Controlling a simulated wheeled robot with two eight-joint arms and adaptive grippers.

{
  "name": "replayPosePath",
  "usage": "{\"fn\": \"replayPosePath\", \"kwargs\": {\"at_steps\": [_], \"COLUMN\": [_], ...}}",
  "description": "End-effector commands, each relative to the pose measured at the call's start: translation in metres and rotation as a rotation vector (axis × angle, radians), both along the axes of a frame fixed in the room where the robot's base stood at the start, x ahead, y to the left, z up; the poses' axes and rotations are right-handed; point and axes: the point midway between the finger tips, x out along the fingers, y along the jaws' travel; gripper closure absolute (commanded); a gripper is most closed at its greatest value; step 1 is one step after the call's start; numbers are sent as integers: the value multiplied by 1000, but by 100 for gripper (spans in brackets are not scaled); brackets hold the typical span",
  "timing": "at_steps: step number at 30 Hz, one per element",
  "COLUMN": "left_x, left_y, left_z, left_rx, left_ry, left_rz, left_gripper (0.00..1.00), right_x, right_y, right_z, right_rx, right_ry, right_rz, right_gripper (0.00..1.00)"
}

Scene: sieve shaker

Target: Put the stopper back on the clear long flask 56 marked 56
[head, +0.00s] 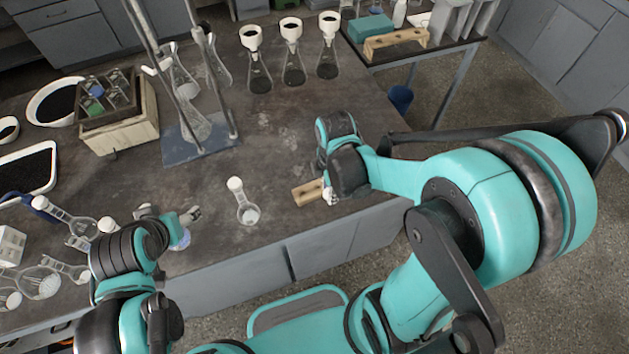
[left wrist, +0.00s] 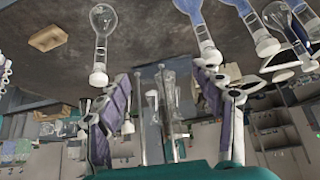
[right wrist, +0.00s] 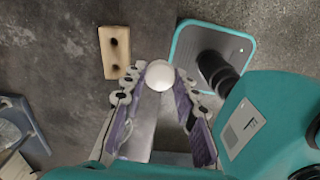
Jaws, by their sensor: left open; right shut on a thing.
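My right gripper (right wrist: 160,84) is shut on a round white stopper (right wrist: 160,75), held at its fingertips. In the head view, my right gripper (head: 329,194) is low beside the wooden block, and the stopper is hard to make out. A clear long-necked flask (head: 247,214) with a white top stands alone on the bench, left of the block; it also shows in the left wrist view (left wrist: 103,20). My left gripper (head: 191,214) is open near a blue-filled flask (head: 181,239). Several clear flasks lie or stand at left. I cannot read any flask's number.
The wooden block (head: 308,192) with two holes lies near the bench's front edge. A retort stand (head: 200,150) stands behind the lone flask. Several flasks with white funnels (head: 293,65) stand at the back. Bench space between the stand and the block is clear.

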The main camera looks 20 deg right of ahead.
Motion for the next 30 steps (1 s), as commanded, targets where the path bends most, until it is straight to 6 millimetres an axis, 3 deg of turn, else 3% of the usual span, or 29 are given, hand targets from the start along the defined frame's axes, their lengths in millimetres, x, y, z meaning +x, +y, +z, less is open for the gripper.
{"fn": "replayPosePath", "kwargs": {"at_steps": [6, 17, 20, 30], "left_x": [0, 0, 0, 5], "left_y": [0, 0, 0, -4], "left_z": [6, 6, 6, 6], "left_rx": [0, 0, 0, -20], "left_ry": [0, 0, 0, -14], "left_rz": [0, 0, 0, 8], "left_gripper": [33, 33, 56, 56], "right_x": [-14, -15, -15, -15], "right_y": [-9, -10, -10, -10], "right_z": [11, 11, 11, 9], "right_rx": [0, 0, 0, 0], "right_ry": [0, 0, 0, 0], "right_rz": [0, 0, 0, 0], "right_gripper": [86, 86, 86, 86]}}
